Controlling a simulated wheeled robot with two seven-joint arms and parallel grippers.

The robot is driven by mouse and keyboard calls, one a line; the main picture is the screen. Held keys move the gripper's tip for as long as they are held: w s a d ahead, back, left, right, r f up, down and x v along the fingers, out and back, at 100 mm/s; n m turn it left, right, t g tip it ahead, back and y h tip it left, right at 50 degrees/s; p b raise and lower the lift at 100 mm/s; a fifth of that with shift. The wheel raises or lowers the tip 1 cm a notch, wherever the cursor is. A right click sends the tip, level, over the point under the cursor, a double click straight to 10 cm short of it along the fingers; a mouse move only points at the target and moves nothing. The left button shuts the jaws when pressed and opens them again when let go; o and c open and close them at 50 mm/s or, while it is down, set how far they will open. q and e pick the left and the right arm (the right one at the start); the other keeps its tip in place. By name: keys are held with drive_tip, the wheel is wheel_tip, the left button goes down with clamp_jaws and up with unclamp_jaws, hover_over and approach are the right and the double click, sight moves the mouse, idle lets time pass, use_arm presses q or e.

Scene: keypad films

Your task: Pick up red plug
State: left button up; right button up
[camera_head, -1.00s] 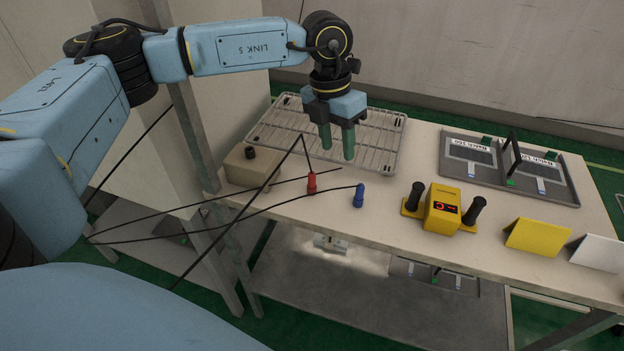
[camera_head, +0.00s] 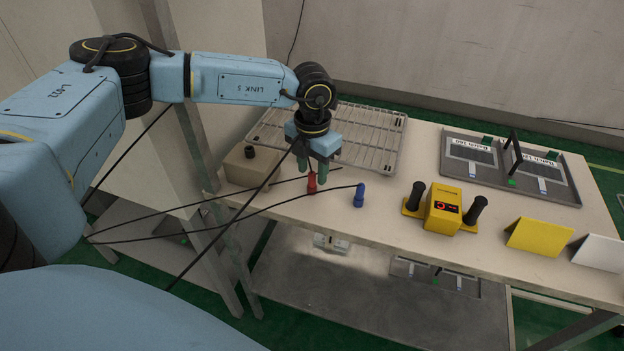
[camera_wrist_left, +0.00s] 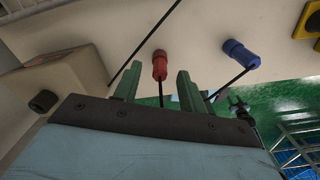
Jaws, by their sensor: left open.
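The red plug (camera_head: 312,183) stands on the table near its front edge, with a black cable running from it. It also shows in the left wrist view (camera_wrist_left: 160,66), just ahead of the gap between my fingers. My left gripper (camera_head: 311,176) is open and empty, its two green fingers (camera_wrist_left: 156,90) pointing down by the red plug. I cannot tell whether the fingers touch it. A blue plug (camera_head: 359,196) stands to the right, also cabled, and shows in the wrist view (camera_wrist_left: 240,54). My right gripper is not in view.
A beige box (camera_head: 238,172) with a black knob stands left of the plugs. A wire rack (camera_head: 385,140) lies behind. A yellow device (camera_head: 443,209) with two black handles is to the right, then a yellow card (camera_head: 540,237) and a white card (camera_head: 598,253). A grey tray (camera_head: 570,190) lies far right.

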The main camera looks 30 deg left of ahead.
sight(313, 173)
use_arm(q)
wheel_tip(313, 173, down, 2)
drive_tip(key=shift+f, duration=0.15)
clamp_jaws()
idle(0.3)
wheel_tip(313, 173, up, 9)
drive_tip(key=shift+r, duration=0.6)
drive_tip(key=shift+p, duration=0.3)
